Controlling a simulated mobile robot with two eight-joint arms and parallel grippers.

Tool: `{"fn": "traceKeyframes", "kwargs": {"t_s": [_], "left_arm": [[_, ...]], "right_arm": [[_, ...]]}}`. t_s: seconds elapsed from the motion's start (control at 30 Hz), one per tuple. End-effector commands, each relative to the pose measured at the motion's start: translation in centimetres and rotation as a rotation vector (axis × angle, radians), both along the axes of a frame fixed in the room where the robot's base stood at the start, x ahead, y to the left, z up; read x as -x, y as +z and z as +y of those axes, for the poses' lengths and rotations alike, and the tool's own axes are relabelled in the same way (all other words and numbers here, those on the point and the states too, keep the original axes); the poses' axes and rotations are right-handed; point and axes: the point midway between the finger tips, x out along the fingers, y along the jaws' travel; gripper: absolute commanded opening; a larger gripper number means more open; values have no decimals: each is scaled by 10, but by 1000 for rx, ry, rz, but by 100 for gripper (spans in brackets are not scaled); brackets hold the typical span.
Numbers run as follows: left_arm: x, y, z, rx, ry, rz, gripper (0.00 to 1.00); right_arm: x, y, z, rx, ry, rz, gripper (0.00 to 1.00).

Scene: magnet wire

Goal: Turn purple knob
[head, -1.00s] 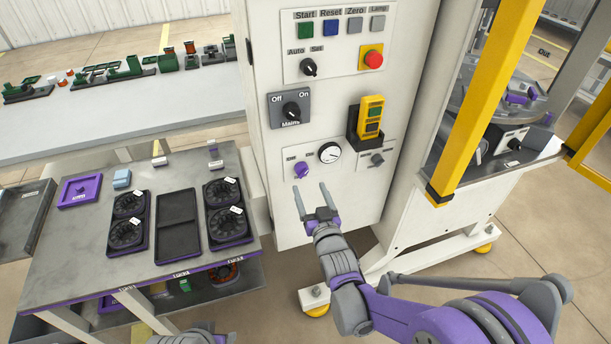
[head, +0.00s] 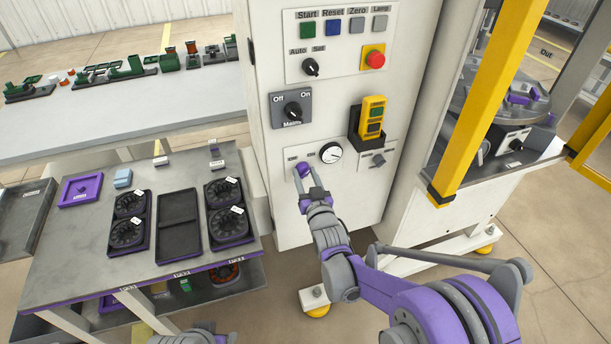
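The purple knob (head: 302,170) sits on the lower left of the white control panel (head: 330,215), left of a round white gauge. My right gripper (head: 307,179) is right at the knob, with its two fingers on either side of it. The fingers look apart by about the knob's width; whether they touch it cannot be told. My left gripper does not show; only a bit of my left arm shows at the bottom edge.
The gauge (head: 330,153) and a small black switch (head: 377,160) are close to the knob. A yellow and black pendant (head: 371,118) hangs above right. A table (head: 90,245) with trays stands on the left. A yellow post (head: 480,100) rises on the right.

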Motion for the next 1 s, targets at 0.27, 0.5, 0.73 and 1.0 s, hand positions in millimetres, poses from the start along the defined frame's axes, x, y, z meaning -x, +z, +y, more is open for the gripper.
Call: {"fn": "traceKeyframes", "kwargs": {"t_s": [0.27,0.5,0.73,1.0], "left_arm": [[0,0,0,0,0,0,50],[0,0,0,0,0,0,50],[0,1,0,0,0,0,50],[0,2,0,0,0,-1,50]], "right_arm": [[0,0,0,0,0,0,0],[0,0,0,28,0,-8,0],[0,-1,0,139,0,-44,0],[0,-1,0,365,0,-118,0]]}}
